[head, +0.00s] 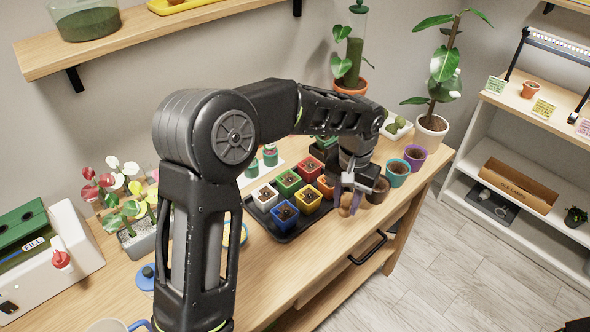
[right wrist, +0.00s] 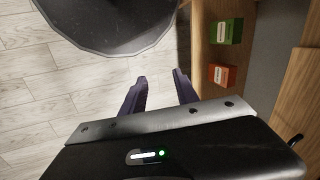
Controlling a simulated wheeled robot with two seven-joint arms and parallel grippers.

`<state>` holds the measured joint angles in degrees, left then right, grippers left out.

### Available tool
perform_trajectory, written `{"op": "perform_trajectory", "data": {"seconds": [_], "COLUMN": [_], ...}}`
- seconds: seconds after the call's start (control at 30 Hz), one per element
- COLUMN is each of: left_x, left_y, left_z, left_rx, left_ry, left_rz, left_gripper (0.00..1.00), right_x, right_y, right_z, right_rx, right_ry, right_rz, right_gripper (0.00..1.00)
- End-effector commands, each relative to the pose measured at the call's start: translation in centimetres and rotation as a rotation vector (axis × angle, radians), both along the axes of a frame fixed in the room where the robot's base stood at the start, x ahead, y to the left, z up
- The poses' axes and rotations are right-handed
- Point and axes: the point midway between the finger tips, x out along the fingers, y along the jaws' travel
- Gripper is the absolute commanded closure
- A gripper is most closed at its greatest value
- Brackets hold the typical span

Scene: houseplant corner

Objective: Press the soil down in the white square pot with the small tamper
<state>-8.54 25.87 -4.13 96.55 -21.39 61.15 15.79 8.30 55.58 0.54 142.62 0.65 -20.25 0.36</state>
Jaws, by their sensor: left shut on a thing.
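The white square pot (head: 265,194) holds dark soil and stands at the left corner of a black tray (head: 287,236) on the wooden bench. My left gripper (head: 349,204) reaches over the bench, to the right of the tray. It is shut on a small tan wooden thing, which looks like the small tamper (head: 345,211). The fingers hide most of it. The tool is well apart from the white pot. My right gripper (right wrist: 160,88) shows in the right wrist view. Its purple fingers are apart, with nothing between them, above the floor.
Several coloured square pots, including a blue one (head: 285,213), share the tray with the white pot. Round pots, including a purple one (head: 414,157), stand right of my left gripper. Potted plants stand at the back. A white shelf unit (head: 520,150) stands at the right.

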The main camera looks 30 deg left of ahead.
Motion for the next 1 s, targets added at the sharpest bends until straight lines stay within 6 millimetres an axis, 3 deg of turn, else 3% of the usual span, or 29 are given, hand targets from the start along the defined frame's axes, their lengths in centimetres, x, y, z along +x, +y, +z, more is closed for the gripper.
{"op": "perform_trajectory", "data": {"seconds": [0.37, 0.57, 0.67, 1.0], "left_x": [0.0, 0.1, 0.1, -2.4], "left_y": [0.0, 1.4, 4.1, 17.8], "left_z": [-0.4, 0.0, 0.7, 4.1], "left_rx": [0.0, -0.003, -0.007, -0.011], "left_ry": [0.0, 0.0, -0.001, -0.003], "left_rz": [0.0, 0.051, 0.143, 0.631], "left_gripper": [1.0, 1.0, 1.0, 1.0], "right_x": [0.0, 0.0, 0.0, -0.1], "right_y": [0.1, 0.1, 0.0, 0.0], "right_z": [-0.3, -0.1, 0.1, 1.0], "right_rx": [0.002, 0.002, 0.001, -0.001], "right_ry": [-0.003, -0.002, -0.001, 0.004], "right_rz": [0.0, 0.001, 0.0, -0.001], "right_gripper": [0.64, 0.47, 0.39, 0.11]}}
